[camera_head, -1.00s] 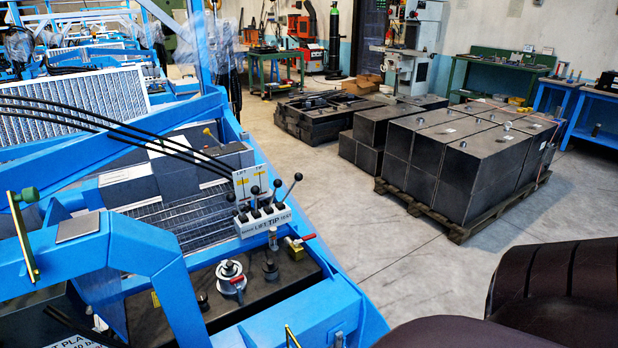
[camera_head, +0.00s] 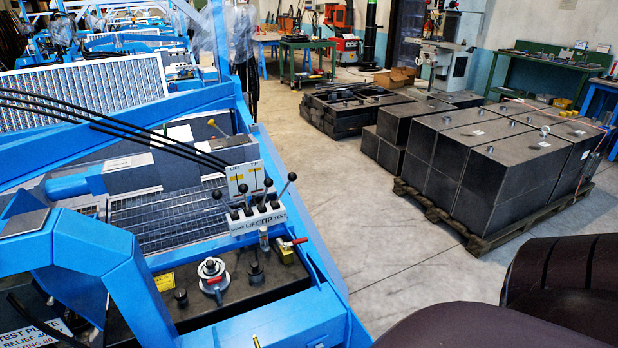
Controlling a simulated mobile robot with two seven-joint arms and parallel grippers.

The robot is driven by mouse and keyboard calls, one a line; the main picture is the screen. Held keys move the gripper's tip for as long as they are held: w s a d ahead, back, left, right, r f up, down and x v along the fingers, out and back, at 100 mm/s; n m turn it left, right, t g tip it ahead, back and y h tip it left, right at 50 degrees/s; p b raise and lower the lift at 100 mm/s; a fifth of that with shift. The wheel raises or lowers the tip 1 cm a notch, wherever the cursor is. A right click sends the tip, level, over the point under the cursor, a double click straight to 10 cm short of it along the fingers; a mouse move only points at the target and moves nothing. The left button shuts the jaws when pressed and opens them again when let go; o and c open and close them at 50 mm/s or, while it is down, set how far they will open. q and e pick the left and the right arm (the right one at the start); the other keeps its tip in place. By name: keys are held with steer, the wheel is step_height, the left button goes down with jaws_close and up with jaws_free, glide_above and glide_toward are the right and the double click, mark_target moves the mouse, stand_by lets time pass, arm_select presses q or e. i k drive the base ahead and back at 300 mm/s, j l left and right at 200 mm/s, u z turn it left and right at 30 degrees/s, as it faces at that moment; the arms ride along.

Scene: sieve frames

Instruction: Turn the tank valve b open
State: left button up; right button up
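A brass valve with a red lever (camera_head: 290,247) sits on the dark tank top (camera_head: 240,298) of the blue machine, to the right of the dark fitting (camera_head: 256,273). Its lever sticks out to the right. A round silver cap with a small red lever (camera_head: 213,275) stands to its left. No label tells which of them is valve b, and I cannot tell how far either is turned. Neither of my grippers is in view.
Lever controls (camera_head: 255,205) with black knobs rise behind the brass valve. Blue frame beams (camera_head: 310,270) flank the tank top. Dark rounded shapes (camera_head: 565,275) fill the lower right. A pallet of black blocks (camera_head: 500,165) stands beyond open floor (camera_head: 365,220).

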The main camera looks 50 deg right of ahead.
mark_target(295, 241)
steer(key=k+l, duration=0.1)
steer(key=l, duration=0.7)
steer(key=k+l, duration=0.15)
steer(key=l, duration=0.25)
steer(key=k+l, duration=0.1)
steer(key=l, duration=0.3)
steer(key=i+l, duration=0.1)
steer(key=i, duration=0.15)
